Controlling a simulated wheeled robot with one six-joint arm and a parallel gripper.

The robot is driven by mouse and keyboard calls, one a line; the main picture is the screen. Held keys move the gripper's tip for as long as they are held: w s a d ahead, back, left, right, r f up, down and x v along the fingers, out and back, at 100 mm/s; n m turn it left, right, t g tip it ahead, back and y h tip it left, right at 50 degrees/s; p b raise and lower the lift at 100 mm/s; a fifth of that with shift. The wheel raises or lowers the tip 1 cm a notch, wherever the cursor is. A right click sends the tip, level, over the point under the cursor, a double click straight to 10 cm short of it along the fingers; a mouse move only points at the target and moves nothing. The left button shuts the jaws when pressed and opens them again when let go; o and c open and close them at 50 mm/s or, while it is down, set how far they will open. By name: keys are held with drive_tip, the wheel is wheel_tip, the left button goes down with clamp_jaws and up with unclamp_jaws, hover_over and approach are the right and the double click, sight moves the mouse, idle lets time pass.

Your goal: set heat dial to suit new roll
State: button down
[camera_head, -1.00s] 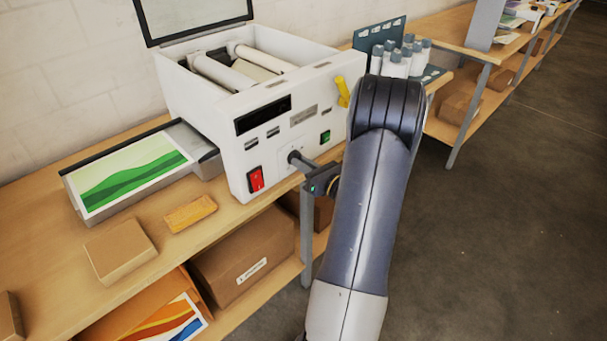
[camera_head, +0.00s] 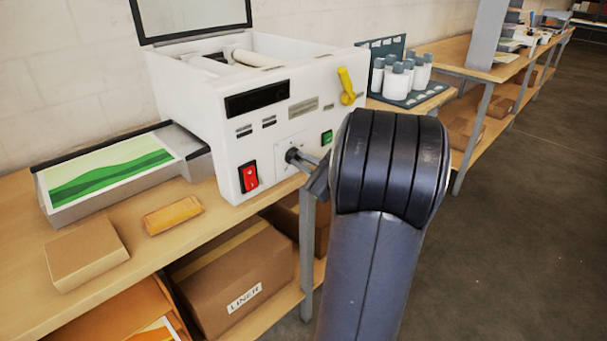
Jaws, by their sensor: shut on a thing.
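The white roll laminator (camera_head: 215,110) stands on the wooden bench with its lid raised and rollers showing inside. Its black heat dial (camera_head: 292,155) sits on the front panel, between a red switch (camera_head: 249,177) and a green button (camera_head: 326,137). My gripper (camera_head: 303,163) is at the dial, its fingers reaching in from the right and shut on it. The gripper's body is largely hidden behind my arm. The dial's pointer and scale are too small to read. A dark display (camera_head: 257,98) and a yellow lever (camera_head: 346,86) are on the same front face.
A tray with a green print (camera_head: 110,177) lies left of the laminator. A yellow-orange block (camera_head: 173,215) and a cardboard box (camera_head: 86,254) lie on the bench in front. White bottles (camera_head: 405,75) stand on a rack at right. Open floor lies right of my arm.

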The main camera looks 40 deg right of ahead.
drive_tip(key=shift+n+b, duration=0.45)
drive_tip(key=shift+n, duration=0.05)
drive_tip(key=c, duration=1.5)
unclamp_jaws()
drive_tip(key=shift+o, duration=0.2)
drive_tip(key=shift+s, duration=0.1)
drive_tip(key=s, duration=1)
drive_tip(key=shift+s+d, duration=0.3)
drive_tip(key=shift+d, duration=0.1)
